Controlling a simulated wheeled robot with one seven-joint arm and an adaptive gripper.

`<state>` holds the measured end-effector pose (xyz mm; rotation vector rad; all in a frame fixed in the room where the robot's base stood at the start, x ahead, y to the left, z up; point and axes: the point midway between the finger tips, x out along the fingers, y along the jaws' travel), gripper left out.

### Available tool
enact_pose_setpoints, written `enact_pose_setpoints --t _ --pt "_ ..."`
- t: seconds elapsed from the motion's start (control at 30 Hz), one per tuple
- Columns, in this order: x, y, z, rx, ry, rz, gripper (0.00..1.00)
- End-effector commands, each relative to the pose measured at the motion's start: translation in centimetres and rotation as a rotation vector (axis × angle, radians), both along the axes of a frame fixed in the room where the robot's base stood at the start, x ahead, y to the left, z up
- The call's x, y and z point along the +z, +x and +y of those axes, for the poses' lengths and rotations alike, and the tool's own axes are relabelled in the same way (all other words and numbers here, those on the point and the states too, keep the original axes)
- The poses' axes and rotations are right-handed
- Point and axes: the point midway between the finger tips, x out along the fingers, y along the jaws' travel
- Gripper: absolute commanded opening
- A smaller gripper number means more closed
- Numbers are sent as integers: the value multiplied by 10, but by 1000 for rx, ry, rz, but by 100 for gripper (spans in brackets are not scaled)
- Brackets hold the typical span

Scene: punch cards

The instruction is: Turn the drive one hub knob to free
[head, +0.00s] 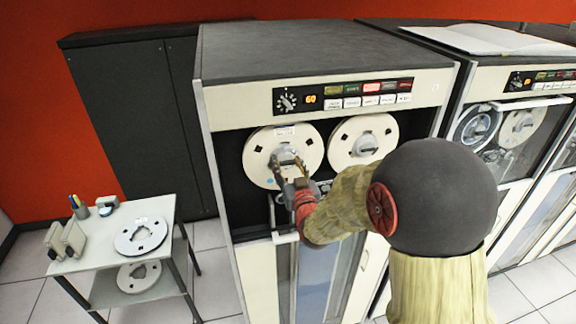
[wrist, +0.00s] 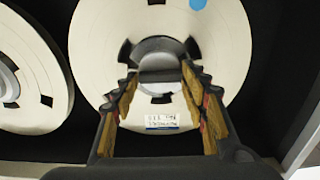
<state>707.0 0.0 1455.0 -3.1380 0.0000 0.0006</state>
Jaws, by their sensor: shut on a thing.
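The near tape drive (head: 325,85) has two white reels side by side. The hub knob (head: 284,155) is a grey bar at the middle of its left reel (head: 258,165). My gripper (head: 290,163) reaches it from the front and is shut on the knob. In the wrist view the knob (wrist: 158,60) lies between the fingertips of my gripper (wrist: 161,76), and the fingers partly cover it. The reel (wrist: 230,45) there shows a blue dot and a paper label (wrist: 162,120). The knob's bar lies roughly level across the wrist view. I cannot read any free mark.
The right reel (head: 350,130) with its own grey hub is close beside. A control panel (head: 343,95) with a dial and lit buttons sits above. A second drive (head: 520,120) stands at right. A small table (head: 75,265) holding a reel stands at left.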

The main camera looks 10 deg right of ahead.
Motion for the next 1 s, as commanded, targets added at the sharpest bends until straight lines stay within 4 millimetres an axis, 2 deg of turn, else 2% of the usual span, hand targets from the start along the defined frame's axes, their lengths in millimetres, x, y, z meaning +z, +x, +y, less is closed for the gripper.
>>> enact_pose_setpoints --t 0.27,0.43,1.0 --pt "-2 0 0 0 -42 -3 19" --pt "-3 0 1 0 -131 -5 19" --pt "-6 0 3 -2 -650 -6 19"
